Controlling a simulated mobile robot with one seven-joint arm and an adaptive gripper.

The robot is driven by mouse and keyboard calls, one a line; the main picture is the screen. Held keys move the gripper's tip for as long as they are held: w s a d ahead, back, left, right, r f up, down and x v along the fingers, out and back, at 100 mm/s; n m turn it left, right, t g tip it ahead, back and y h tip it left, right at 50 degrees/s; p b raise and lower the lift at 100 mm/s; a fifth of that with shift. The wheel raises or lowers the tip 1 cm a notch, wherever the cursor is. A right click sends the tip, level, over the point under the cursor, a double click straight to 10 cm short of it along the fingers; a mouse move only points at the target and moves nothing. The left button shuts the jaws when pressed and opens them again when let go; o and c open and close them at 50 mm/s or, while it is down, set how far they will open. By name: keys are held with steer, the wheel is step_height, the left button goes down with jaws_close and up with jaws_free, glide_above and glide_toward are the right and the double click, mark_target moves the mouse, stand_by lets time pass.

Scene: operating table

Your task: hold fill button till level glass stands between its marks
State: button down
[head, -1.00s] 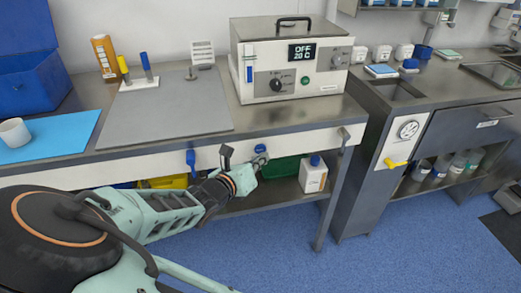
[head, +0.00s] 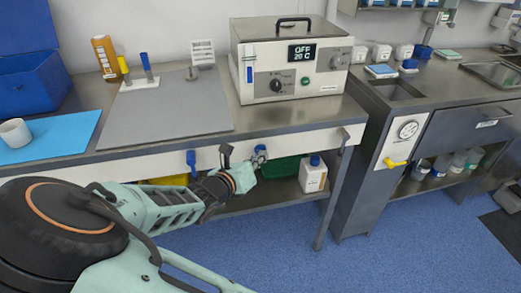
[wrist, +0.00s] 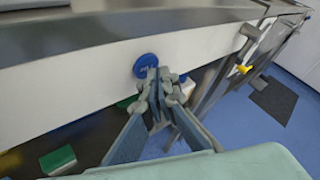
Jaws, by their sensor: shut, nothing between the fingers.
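The round blue fill button (wrist: 146,66) is on the white front panel of the bench in the wrist view. In the head view it shows as a small blue spot (head: 260,147) behind my gripper (head: 259,157). In the wrist view my gripper (wrist: 156,74) is shut and empty, with its fingertips overlapping the button's lower right edge. I cannot tell whether they touch it. The level glass (head: 249,74) is a narrow upright strip with blue in it, at the left of the bath's front. Its marks are too small to read.
A blue handle (head: 191,160) hangs left of my gripper. A white bottle (head: 313,174) stands on the shelf below.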

steer(key=shift+w+a, duration=0.15)
steer(key=shift+w, duration=0.2)
stand_by(0.4)
stand_by(4.1)
steer(key=shift+s+d+p, duration=0.3)
steer(key=shift+s+p, duration=0.1)
steer(key=shift+s, duration=0.4)
steer(key=s, duration=0.2)
steer(key=s+d+p, duration=0.1)
steer(key=s, duration=0.1)
steer(key=shift+s+d, duration=0.15)
steer(key=shift+s, duration=0.25)
steer(key=shift+d, duration=0.1)
